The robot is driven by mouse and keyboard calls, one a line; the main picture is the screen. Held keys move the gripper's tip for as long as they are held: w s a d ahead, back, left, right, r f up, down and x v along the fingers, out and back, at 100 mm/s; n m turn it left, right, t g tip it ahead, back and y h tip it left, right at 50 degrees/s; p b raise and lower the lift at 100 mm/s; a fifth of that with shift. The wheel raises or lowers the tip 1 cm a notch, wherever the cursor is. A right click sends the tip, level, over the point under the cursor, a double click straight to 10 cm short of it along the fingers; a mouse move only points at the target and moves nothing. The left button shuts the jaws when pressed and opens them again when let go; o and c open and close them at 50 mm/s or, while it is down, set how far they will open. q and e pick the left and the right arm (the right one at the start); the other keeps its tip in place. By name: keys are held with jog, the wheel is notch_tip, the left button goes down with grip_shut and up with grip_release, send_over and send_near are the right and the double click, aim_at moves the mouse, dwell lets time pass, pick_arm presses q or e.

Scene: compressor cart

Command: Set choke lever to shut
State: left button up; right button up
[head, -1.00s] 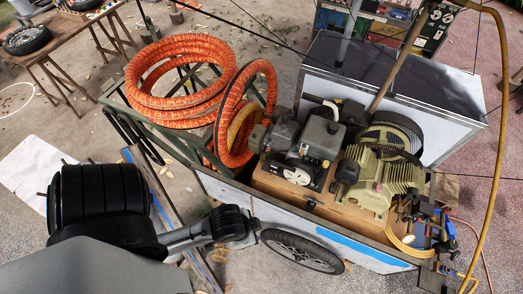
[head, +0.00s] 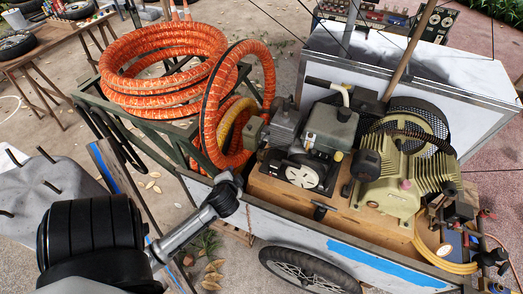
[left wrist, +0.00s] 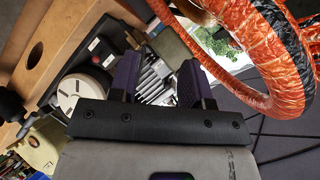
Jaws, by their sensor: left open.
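The engine (head: 300,168) sits on the wooden deck of the cart, with a white round cover on its front and a grey box beside it. I cannot make out the choke lever for certain in either view. My left gripper (left wrist: 158,76) is open in the left wrist view, with its two purple-padded fingers apart and nothing between them. Beyond the fingers are the engine's grey fins (left wrist: 155,82) and white round cover (left wrist: 77,93). In the head view my left arm's dark end (head: 228,190) is at the cart's near edge, left of the engine. My right gripper is out of view.
Coiled orange hose (head: 165,75) lies on the rack at left, and its hanging loop (head: 212,120) stands close to the engine's left side. A cream compressor (head: 405,165) is right of the engine. A white lid panel (head: 410,85) rises behind.

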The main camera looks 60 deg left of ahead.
pick_arm(q)
jog(key=w+r+m+t, duration=0.4)
jog(key=w+m+t, duration=0.25)
jog(key=m, duration=0.25)
jog(key=shift+t, duration=0.45)
jog(key=x, duration=1.2)
jog(key=shift+a+r, duration=0.2)
jog(key=shift+a, duration=0.45)
grip_shut()
